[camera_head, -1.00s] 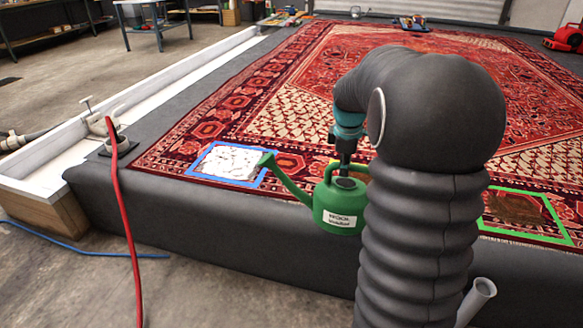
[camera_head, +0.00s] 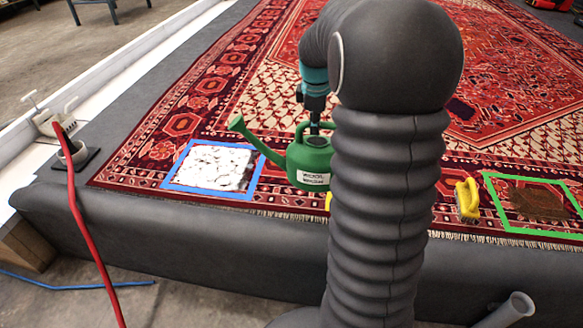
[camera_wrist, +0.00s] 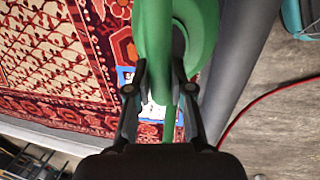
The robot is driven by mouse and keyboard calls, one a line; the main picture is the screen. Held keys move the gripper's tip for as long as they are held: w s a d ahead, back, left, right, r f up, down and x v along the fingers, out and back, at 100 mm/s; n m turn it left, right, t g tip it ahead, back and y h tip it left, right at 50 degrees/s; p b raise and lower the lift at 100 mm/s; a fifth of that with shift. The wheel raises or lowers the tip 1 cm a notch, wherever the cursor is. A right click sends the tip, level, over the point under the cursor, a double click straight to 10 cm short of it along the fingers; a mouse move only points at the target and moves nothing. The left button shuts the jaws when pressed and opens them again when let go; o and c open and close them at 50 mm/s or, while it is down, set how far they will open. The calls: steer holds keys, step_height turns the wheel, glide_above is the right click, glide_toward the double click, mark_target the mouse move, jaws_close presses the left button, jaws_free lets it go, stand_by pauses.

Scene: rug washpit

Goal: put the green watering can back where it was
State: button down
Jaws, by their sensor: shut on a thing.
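The green watering can (camera_head: 308,160) has a white label and a long spout pointing up and left in the head view. My gripper (camera_head: 314,126) is shut on its top handle and holds it upright. The can appears to hang over the front part of the rug, right of the blue-framed white patch; its exact height is hard to tell. In the wrist view the fingers of my gripper (camera_wrist: 160,88) close on the can's green handle (camera_wrist: 165,118). My arm hides what lies directly to the right of the can in the head view.
The patterned red rug (camera_head: 215,95) lies on a dark raised platform (camera_head: 190,235). A blue frame (camera_head: 180,188) surrounds a white foamy patch (camera_head: 212,167). A green frame (camera_head: 494,205) surrounds a brown stain (camera_head: 540,204), with a yellow object (camera_head: 467,200) beside it. A red hose (camera_head: 84,225) runs down at left.

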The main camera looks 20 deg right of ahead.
steer(key=w+a+f, duration=0.1)
steer(key=w+f, duration=0.9)
steer(key=w, duration=0.1)
steer(key=shift+w+f, duration=0.35)
steer(key=shift+f, duration=0.15)
steer(key=c, duration=1)
jaws_free()
steer(key=shift+c, duration=0.2)
